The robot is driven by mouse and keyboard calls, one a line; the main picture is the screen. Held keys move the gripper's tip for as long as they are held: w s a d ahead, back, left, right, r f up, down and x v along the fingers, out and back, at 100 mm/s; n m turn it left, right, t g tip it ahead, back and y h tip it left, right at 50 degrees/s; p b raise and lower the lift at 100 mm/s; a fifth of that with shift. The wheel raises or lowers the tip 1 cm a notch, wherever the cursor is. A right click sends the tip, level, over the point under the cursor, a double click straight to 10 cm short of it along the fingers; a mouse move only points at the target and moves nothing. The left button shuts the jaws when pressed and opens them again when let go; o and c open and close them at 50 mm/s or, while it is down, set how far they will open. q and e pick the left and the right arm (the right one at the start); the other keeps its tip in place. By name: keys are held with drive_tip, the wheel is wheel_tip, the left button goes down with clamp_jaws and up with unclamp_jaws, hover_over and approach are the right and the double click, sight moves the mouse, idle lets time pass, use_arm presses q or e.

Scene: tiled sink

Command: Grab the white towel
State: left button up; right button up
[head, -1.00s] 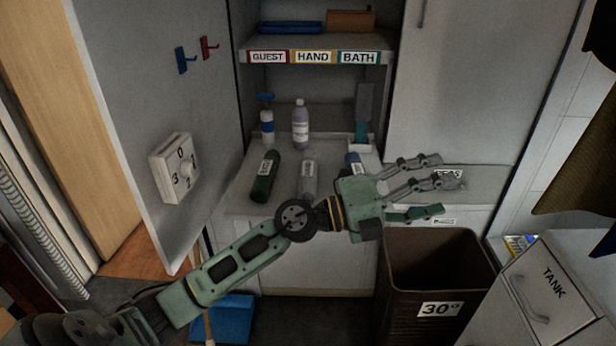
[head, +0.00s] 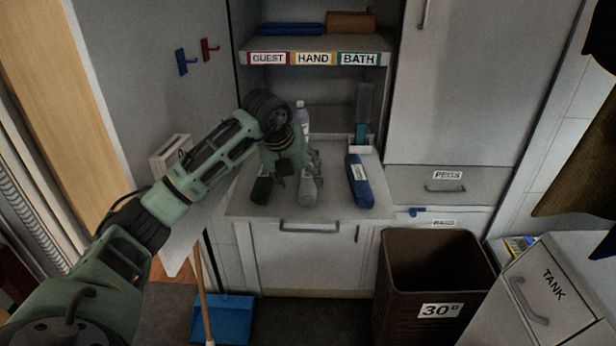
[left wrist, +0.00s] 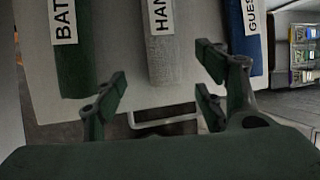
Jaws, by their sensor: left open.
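The white towel is a pale grey-white roll (head: 308,192) on the counter of the open cabinet, between two other rolls. In the left wrist view it (left wrist: 162,62) lies centred, with a label reading "HAN". My left gripper (head: 297,174) is over the rolls and hides the far part of the white one. In the left wrist view the gripper (left wrist: 160,92) is open, with fingers on both sides of the white roll's near end. Nothing is between the fingers' pads that I can see gripped. My right gripper is not in view.
A dark green roll (head: 261,190) lies to the left and a blue roll (head: 358,182) to the right. A bottle (head: 301,117) stands behind. A labelled shelf (head: 315,58) is above. A brown bin (head: 440,290) stands at front right; an open door is at left.

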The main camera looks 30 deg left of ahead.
sight(304, 187)
use_arm(q)
drive_tip(key=p+x, duration=0.1)
drive_tip(key=x, duration=0.4)
drive_tip(key=shift+d+f, duration=0.2)
drive_tip(key=c, duration=1.1)
drive_tip(key=shift+c, duration=0.8)
drive_tip(key=shift+r, duration=0.15)
